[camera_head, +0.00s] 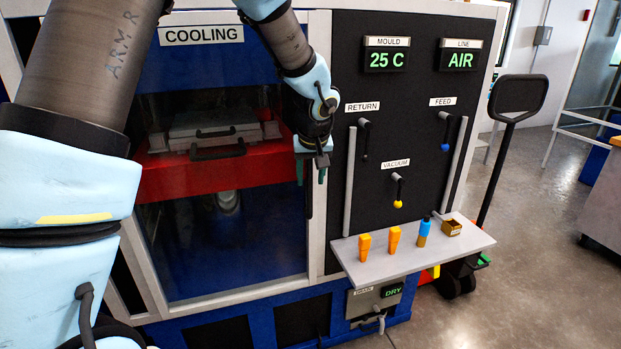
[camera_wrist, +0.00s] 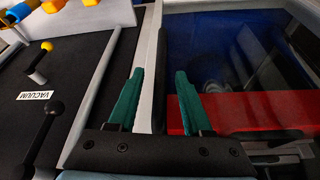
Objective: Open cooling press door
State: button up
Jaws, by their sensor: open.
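The cooling press door (camera_head: 225,250) is a clear panel in a grey frame under the COOLING sign, and it looks closed. It also shows in the wrist view (camera_wrist: 230,45). A dark upright bar, apparently the door handle (camera_head: 309,205), runs along its right edge. In the wrist view the bar (camera_wrist: 160,60) passes between my green fingers. My gripper (camera_head: 310,176) is open with its fingers pointing down in front of that edge; it also shows in the wrist view (camera_wrist: 158,80). I cannot tell whether either finger touches the bar.
A black panel right of the door holds RETURN (camera_head: 365,138), FEED (camera_head: 445,130) and VACUUM (camera_head: 398,190) levers. A grey shelf (camera_head: 350,262) below juts out, bearing orange pieces, a blue-topped bottle and a small box. A pallet-truck handle (camera_head: 517,97) stands at right. Open floor lies beyond.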

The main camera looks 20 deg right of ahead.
jog(key=shift+x, duration=1.15)
grip_shut()
dwell(0.6)
